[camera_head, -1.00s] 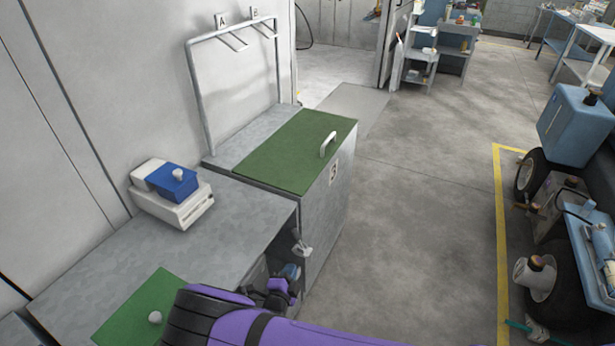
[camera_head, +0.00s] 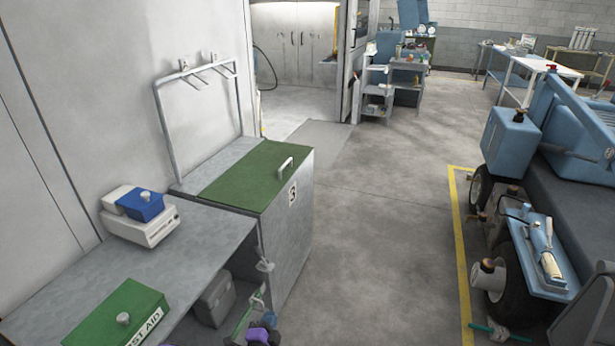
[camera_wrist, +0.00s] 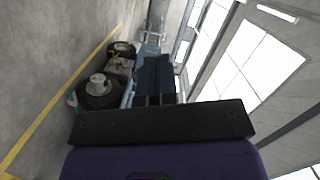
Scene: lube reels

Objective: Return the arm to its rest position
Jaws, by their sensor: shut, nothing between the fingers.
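My gripper (camera_wrist: 165,122) shows in the wrist view as a wide dark bar across the lower middle, with purple housing below it. It is shut and nothing is held in it. The wrist view is tilted and looks out over the floor and a blue wheeled vehicle, well apart from the gripper. In the head view only a small purple and dark part of my arm shows at the bottom edge, in front of the open workbench shelf. The rest of the arm is out of view.
A grey workbench (camera_head: 52,300) carries a green first aid box (camera_head: 118,318) and a white device with a blue top (camera_head: 140,215). A green-topped cabinet marked 3 (camera_head: 292,235) stands beyond. The blue vehicle (camera_head: 545,250) is right, behind a yellow floor line. Floor between is clear.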

